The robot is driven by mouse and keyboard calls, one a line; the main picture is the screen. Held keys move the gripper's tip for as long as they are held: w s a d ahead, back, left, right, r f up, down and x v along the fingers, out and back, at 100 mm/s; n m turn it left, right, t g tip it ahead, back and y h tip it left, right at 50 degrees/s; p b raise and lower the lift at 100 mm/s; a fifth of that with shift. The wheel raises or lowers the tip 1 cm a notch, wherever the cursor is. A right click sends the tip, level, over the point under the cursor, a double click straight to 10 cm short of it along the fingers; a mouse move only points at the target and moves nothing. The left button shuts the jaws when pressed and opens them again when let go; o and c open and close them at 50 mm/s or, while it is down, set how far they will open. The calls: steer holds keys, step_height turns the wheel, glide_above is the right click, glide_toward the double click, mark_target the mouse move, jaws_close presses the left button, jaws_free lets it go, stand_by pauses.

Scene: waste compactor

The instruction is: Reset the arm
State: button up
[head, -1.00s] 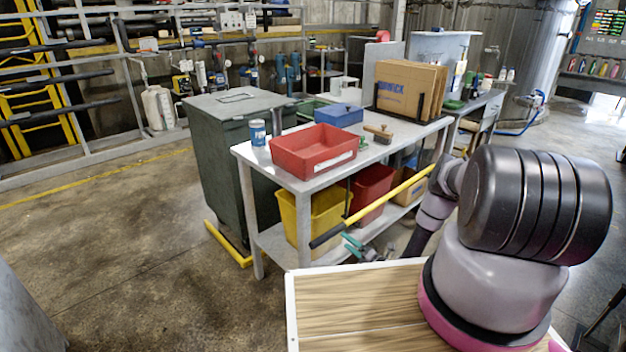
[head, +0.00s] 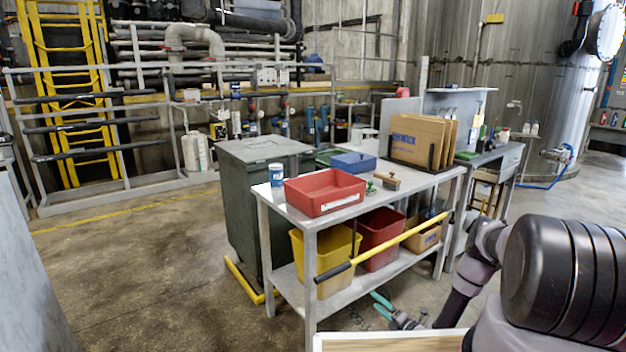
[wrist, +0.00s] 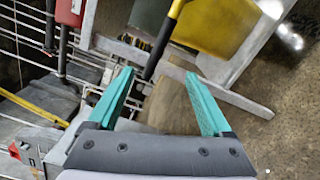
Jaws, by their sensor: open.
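My gripper (wrist: 158,92) shows in the wrist view with its two teal fingers spread apart and nothing between them. In the head view my gripper (head: 388,308) is low, in front of the metal workbench (head: 334,207) and near its lower shelf. My dark arm extends down to it from the right. In the wrist view a black-tipped bar (wrist: 164,45) lies beyond the fingers, with a yellow bin (wrist: 215,28) behind it. Whether the fingers touch anything cannot be told, but they look clear of the bench.
A green bin (head: 262,200) stands left. Floor at left is clear.

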steer(key=w+a+r+n+g+y, duration=0.1)
steer(key=w+r+n+g+y, duration=0.1)
steer(key=r+n, duration=0.35)
steer(key=w+a+r+n+g+y, duration=0.1)
steer(key=w+r+n+g+y, duration=0.1)
steer(key=r, duration=0.7)
steer(key=w+a+r+n+g+y, duration=0.1)
steer(key=w+r+n+g+y, duration=0.1)
steer(key=r+n, duration=0.35)
steer(key=s+a+r+n+g+h, duration=0.1)
steer(key=s+r+n+g, duration=0.15)
steer(key=r, duration=0.55)
steer(key=s+a+r+n+g, duration=0.1)
steer(key=a+r+n+g, duration=0.2)
steer(key=r, duration=0.5)
steer(key=s+r+n+g+h, duration=0.1)
steer(key=r+n+g, duration=0.1)
steer(key=r+n, duration=0.45)
steer(key=s+d+r+n+h, duration=0.2)
steer(key=s+r+n+h, duration=0.5)
steer(key=s+r, duration=1)
steer(key=s+d+r+n+t+h, duration=0.2)
steer(key=s+d+r+n, duration=0.1)
steer(key=s+r, duration=0.2)
steer(key=s+d+r+n+t+h, duration=0.3)
steer(key=s+r+n, duration=0.1)
steer(key=s, duration=0.5)
steer(key=shift+s+d+r+t, duration=0.25)
steer(key=shift+r+t, duration=0.1)
steer(key=shift+r, duration=0.35)
